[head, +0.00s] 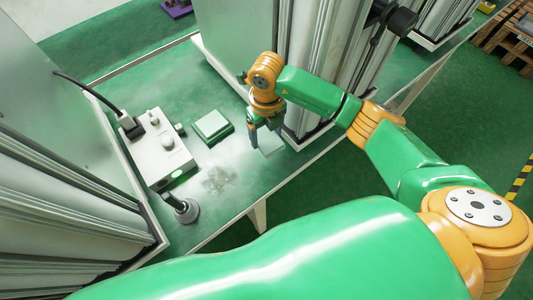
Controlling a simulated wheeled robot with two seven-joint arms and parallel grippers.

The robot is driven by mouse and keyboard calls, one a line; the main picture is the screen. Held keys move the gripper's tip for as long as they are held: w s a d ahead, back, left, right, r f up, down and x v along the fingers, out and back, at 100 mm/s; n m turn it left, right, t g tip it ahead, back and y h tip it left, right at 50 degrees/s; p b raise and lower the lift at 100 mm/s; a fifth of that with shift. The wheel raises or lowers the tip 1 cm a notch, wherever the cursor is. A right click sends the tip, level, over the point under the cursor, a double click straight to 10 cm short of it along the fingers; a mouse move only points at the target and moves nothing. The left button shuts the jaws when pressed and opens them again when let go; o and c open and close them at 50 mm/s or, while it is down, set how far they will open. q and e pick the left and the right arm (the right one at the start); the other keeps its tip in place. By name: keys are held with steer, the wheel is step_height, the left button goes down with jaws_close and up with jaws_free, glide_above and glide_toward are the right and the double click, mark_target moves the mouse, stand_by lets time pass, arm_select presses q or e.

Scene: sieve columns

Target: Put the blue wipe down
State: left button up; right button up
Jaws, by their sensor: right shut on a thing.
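My right gripper (262,127) points down over the green bench top, beside the base of the tall metal column at the centre. It is shut on a small, pale bluish flat piece (270,144), which I take to be the blue wipe. The piece shows just below and right of the fingers, near the bench's front edge. Whether it touches the bench I cannot tell. The fingers hide part of it. My left gripper is not in view.
A green square pad or box (212,127) lies left of the gripper. A grey box (158,148) with a black cable stands further left. A round metal knob (186,210) and a pale dusty patch (219,180) are nearer. Tall columns flank the bench (235,205).

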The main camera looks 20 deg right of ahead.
mark_target(264, 137)
steer(key=f+b, duration=0.8)
steer(key=f, duration=0.2)
steer(key=shift+w+f, duration=0.15)
steer(key=shift+w, duration=0.05)
steer(key=shift+r+p, duration=0.3)
steer(key=shift+f, duration=0.15)
steer(key=o, duration=1.1)
steer(key=r, duration=0.2)
steer(key=r+b, duration=0.1)
steer(key=r, duration=0.4)
steer(key=shift+a+b, duration=0.3)
